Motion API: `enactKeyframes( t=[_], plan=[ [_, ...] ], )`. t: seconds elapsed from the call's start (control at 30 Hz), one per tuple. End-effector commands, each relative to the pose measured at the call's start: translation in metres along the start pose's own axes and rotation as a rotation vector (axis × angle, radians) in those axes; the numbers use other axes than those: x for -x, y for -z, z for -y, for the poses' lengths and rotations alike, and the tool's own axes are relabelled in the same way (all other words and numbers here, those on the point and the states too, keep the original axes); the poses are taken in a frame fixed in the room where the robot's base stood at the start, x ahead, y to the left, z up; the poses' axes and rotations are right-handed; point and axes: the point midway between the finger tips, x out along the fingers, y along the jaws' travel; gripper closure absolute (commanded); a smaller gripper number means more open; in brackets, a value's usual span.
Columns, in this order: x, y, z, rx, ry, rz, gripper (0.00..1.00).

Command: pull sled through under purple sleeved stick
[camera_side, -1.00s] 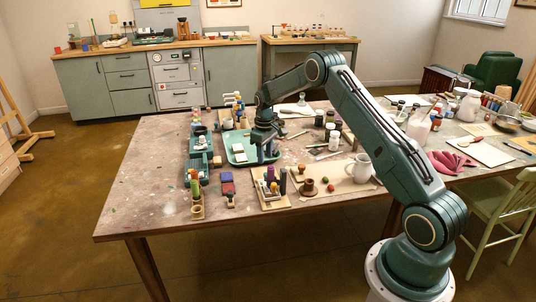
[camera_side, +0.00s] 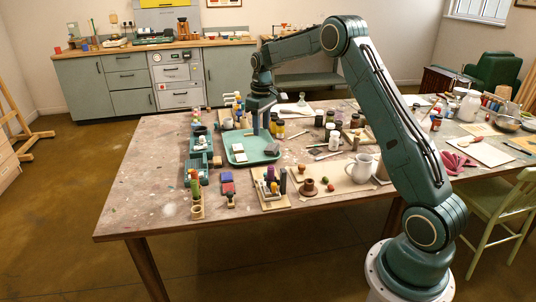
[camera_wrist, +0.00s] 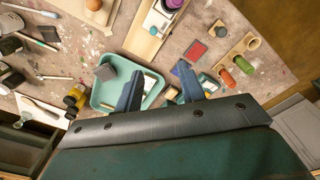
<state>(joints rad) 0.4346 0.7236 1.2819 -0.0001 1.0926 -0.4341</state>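My gripper (camera_side: 262,132) is above the teal tray (camera_side: 271,158). Its two fingers are apart in the wrist view (camera_wrist: 160,68), with nothing seen held between them. A dark grey block (camera_wrist: 105,72) and pale pieces lie in the tray. A purple-topped upright piece (camera_wrist: 172,4) stands on a pale wooden board (camera_wrist: 143,42); I cannot tell whether it is the purple sleeved stick. In the side view that board (camera_side: 268,206) is at the table's front. I cannot tell which object is the sled.
Green (camera_wrist: 243,65) and orange (camera_wrist: 226,77) upright cylinders stand at the right in the wrist view. A white pitcher (camera_side: 362,168) and several jars crowd the table's right side. Bare tabletop (camera_side: 150,190) is at the left front.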

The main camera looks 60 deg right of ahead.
Motion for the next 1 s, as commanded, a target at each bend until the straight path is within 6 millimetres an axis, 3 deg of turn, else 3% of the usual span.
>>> enactKeyframes(
  t=[0.5, 1.0],
  plan=[
    [0.057, -0.02, 0.041, 0.002, -0.019, -0.054, 0.61],
    [0.1, -0.047, 0.079, 0.001, -0.03, -0.103, 0.61]
  ],
)
